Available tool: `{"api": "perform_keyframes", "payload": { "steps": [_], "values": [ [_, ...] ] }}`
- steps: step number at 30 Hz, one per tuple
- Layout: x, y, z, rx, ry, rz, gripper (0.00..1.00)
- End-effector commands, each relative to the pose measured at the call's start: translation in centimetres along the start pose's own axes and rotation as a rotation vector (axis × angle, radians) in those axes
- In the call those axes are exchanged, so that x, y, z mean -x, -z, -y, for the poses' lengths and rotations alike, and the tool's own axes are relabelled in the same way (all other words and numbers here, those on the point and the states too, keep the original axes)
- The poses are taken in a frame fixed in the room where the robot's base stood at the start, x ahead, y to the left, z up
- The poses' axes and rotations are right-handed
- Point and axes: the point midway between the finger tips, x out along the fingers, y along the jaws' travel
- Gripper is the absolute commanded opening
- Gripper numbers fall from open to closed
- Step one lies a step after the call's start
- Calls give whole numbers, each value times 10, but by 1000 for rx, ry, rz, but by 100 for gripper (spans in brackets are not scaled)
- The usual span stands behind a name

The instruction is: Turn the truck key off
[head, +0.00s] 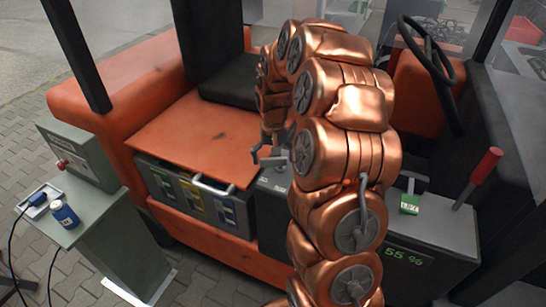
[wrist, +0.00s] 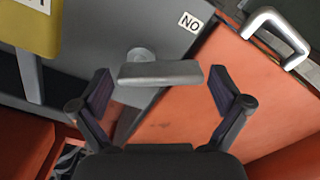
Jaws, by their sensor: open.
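The truck key is a grey bar-shaped handle (wrist: 178,74) on a round base, set on a grey panel (wrist: 150,28) in the wrist view. Part of a label reading "NO" is beside it. My gripper (wrist: 160,82) is open, with one dark finger left of the key handle and one right. The handle lies crosswise between the fingertips; I cannot tell whether they touch it. In the head view my gripper (head: 270,155) is at the grey console (head: 272,182), left of my copper arm. The key is small and partly hidden there.
An orange cover (head: 195,135) is left of the console, above the battery bay (head: 205,205). A red-topped lever (head: 485,168), a green tag (head: 409,204) and a "55 %" display (head: 405,256) are right of my arm. A blue can (head: 65,215) stands on the left cabinet.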

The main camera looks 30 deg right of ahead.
Motion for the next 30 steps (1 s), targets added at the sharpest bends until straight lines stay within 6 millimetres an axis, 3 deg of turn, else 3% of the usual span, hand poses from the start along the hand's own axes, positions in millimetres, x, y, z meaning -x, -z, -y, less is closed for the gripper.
{"api": "perform_keyframes", "payload": {
  "steps": [10, 23, 30],
  "values": [
    [-3, -1, 0, 1, 0, 1, 99],
    [-3, -1, 0, 1, 0, 1, 54],
    [-4, -2, 0, 20, 0, 1, 54]
  ]
}}
